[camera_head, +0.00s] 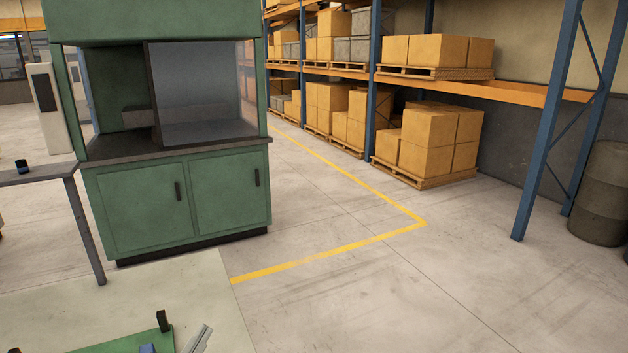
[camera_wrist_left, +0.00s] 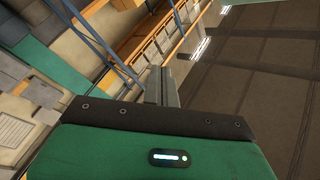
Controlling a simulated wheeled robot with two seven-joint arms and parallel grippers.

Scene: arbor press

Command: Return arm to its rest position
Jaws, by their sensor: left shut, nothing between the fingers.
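The grey fingers of my left gripper (camera_head: 200,338) show at the bottom edge in the head view, over the pale surface at the lower left. In the left wrist view the fingers of this gripper (camera_wrist_left: 162,84) are together, with nothing between them. They point away from the green wrist housing toward the shelving and ceiling. I cannot make out the press or its lever in either view. My right gripper is not in view.
A green cabinet (camera_head: 145,212) with a glazed top stands at the left, next to a grey table (camera_head: 40,172). A green piece (camera_head: 130,342) with a black block lies at the bottom. Shelving (camera_head: 545,95) with boxes stands behind. The floor at centre right is clear.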

